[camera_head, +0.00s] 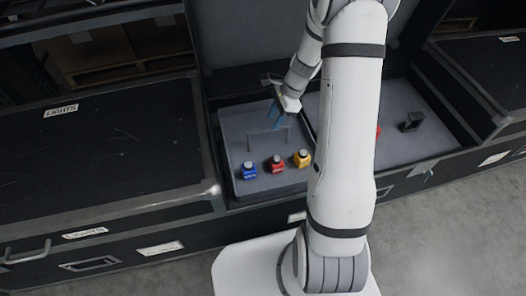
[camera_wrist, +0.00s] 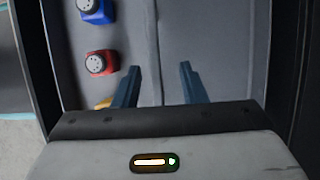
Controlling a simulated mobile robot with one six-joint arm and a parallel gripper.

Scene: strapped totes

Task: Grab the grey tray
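The grey tray (camera_head: 240,125) lies in the left part of an open black case and has a thin upright grey handle (camera_head: 268,132). It fills much of the wrist view (camera_wrist: 220,40). My gripper (camera_head: 277,122) has blue fingers and hangs over the tray by the handle. In the wrist view, my gripper (camera_wrist: 158,72) is open, with its fingers apart.
Blue (camera_head: 249,169), red (camera_head: 276,163) and yellow (camera_head: 302,158) bottles stand along the tray's front. A black object (camera_head: 411,121) sits in the right part of the case. A closed black case (camera_head: 110,150) is at left. My arm hides the middle of the case.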

